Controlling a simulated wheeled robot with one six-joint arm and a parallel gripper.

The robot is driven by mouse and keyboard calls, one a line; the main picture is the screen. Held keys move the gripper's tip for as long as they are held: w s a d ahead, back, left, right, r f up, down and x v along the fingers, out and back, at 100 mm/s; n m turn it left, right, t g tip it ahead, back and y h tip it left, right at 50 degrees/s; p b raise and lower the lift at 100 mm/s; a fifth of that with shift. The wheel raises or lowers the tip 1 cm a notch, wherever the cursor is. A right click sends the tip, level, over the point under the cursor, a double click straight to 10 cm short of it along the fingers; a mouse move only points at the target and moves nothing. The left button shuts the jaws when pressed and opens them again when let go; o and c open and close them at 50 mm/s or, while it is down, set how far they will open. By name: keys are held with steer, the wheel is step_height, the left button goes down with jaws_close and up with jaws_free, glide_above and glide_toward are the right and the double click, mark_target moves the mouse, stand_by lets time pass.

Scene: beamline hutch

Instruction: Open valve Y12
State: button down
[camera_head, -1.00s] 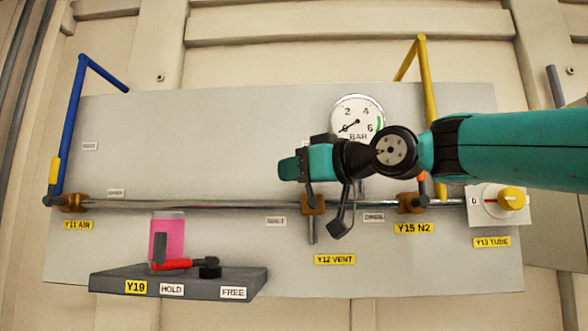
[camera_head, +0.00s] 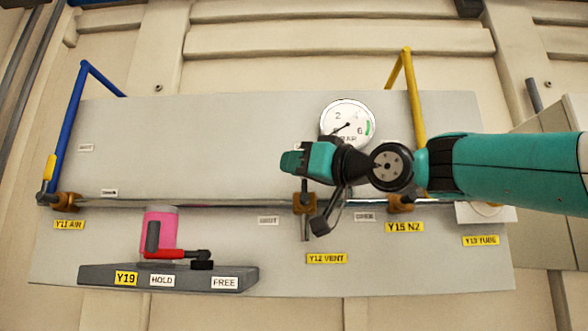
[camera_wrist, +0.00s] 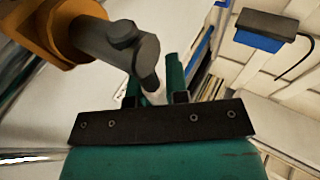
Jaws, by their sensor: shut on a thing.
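Valve Y12 is a brass body (camera_head: 304,203) on the horizontal pipe, above its yellow label "Y12 VENT" (camera_head: 327,258). A short grey rod hangs below the body. In the wrist view the brass body (camera_wrist: 60,28) is at upper left, with a grey stem (camera_wrist: 110,42) and a handle end reaching down to my gripper (camera_wrist: 155,88). My gripper is shut on this handle, between its two teal fingers. In the head view my teal gripper body (camera_head: 308,161) is just above the valve; the fingertips and most of the handle are hidden there.
Brass valves Y11 AIR (camera_head: 65,201) and Y15 N2 (camera_head: 401,204) share the pipe. A gauge (camera_head: 347,122) is behind my arm. My forearm covers most of Y13.

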steer(key=c, duration=1.1)
jaws_free()
steer(key=shift+d, duration=0.1)
steer(key=b+v, duration=0.8)
steer(key=v, duration=0.9)
steer(key=shift+b, duration=0.35)
steer(key=shift+s+d+f, duration=0.1)
steer(key=shift+d+f, duration=0.05)
